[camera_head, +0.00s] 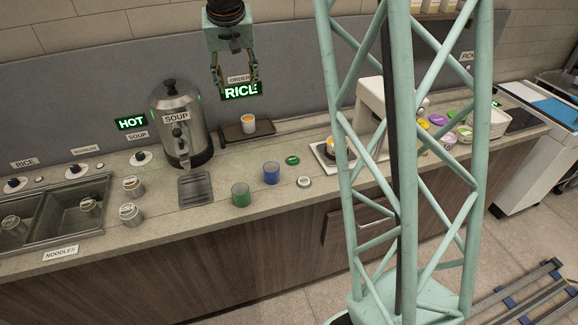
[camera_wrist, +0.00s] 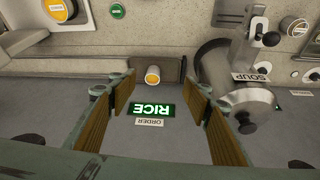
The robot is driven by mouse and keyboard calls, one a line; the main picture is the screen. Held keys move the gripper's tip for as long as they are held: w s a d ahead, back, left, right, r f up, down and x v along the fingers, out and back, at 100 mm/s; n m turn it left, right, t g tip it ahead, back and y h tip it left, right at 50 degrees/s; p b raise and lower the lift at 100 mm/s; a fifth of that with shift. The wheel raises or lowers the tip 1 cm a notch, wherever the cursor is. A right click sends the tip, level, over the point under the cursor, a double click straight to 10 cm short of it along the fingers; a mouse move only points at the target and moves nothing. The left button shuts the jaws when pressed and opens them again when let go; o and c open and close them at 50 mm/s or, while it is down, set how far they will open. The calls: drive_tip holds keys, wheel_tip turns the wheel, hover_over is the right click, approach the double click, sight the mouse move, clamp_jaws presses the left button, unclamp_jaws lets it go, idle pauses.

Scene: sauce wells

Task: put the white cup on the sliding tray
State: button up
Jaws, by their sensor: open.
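A small white cup (camera_head: 248,123) with orange contents stands on a dark tray (camera_head: 232,134) at the back of the counter, right of the soup urn. I take this dark tray, at the left end of a long rail, as the sliding tray. In the wrist view the cup (camera_wrist: 152,76) is on the tray (camera_wrist: 176,66) too, beyond and between my fingers. My gripper (camera_head: 236,88) is open and empty, high above and apart from the cup, in front of the back panel. It also shows in the wrist view (camera_wrist: 158,92).
A steel soup urn (camera_head: 172,115) stands left of the tray. A white dispenser (camera_head: 372,105) with another orange-filled cup (camera_head: 338,147) is to the right. Green (camera_head: 240,195) and blue (camera_head: 271,172) cups stand in front. A lit RICE sign (camera_head: 241,91) is behind my gripper.

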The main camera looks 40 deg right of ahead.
drive_tip(key=s+a+r+n, duration=0.1)
drive_tip(key=s+a+r, duration=0.25)
drive_tip(key=s, duration=0.35)
drive_tip(key=s+a+r, duration=0.2)
drive_tip(key=s+r, duration=0.2)
drive_tip(key=s, duration=0.4)
drive_tip(key=s+a+r+n, duration=0.1)
drive_tip(key=s+a+r, duration=0.25)
drive_tip(key=s, duration=0.35)
drive_tip(key=s+a+n+y, duration=0.1)
drive_tip(key=s+a, duration=0.2)
drive_tip(key=s, duration=1.1)
drive_tip(key=s+a+n+y, duration=0.1)
drive_tip(key=s+a, duration=0.3)
drive_tip(key=s, duration=1)
drive_tip(key=shift+s+a+n, duration=0.3)
drive_tip(key=shift+n, duration=0.1)
drive_tip(key=shift+f+b, duration=1.45)
drive_tip(key=shift+b, duration=0.15)
drive_tip(key=shift+c, duration=0.2)
